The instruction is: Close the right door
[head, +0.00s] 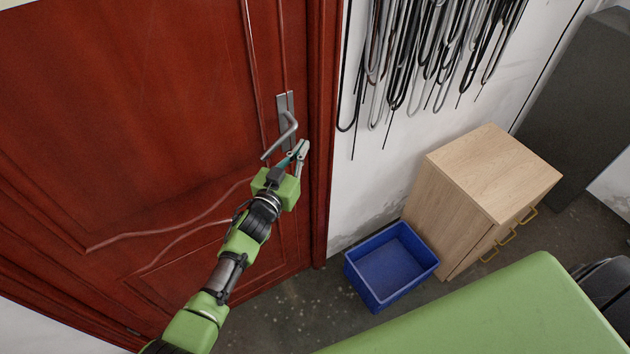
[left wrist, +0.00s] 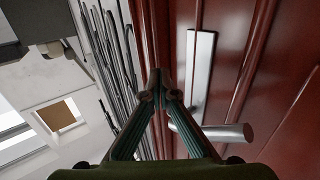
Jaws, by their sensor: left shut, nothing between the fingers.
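A dark red panelled door (head: 130,110) fills the left of the head view, and its face also shows in the left wrist view (left wrist: 240,60). Its silver lever handle (head: 283,135) sits on a narrow plate near the door's right edge; the lever also shows in the left wrist view (left wrist: 215,132). The door edge looks near the red frame (head: 325,130); I cannot tell whether it is fully shut. My left gripper (head: 303,149) is shut and empty, just below and right of the lever. In the left wrist view its fingertips (left wrist: 155,78) meet beside the handle plate. My right gripper is not in view.
Several dark and grey cables (head: 425,50) hang on the white wall right of the frame. A blue open bin (head: 390,265) stands on the floor beside a light wooden drawer cabinet (head: 490,175). Grey floor (head: 300,310) is clear between door and bin.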

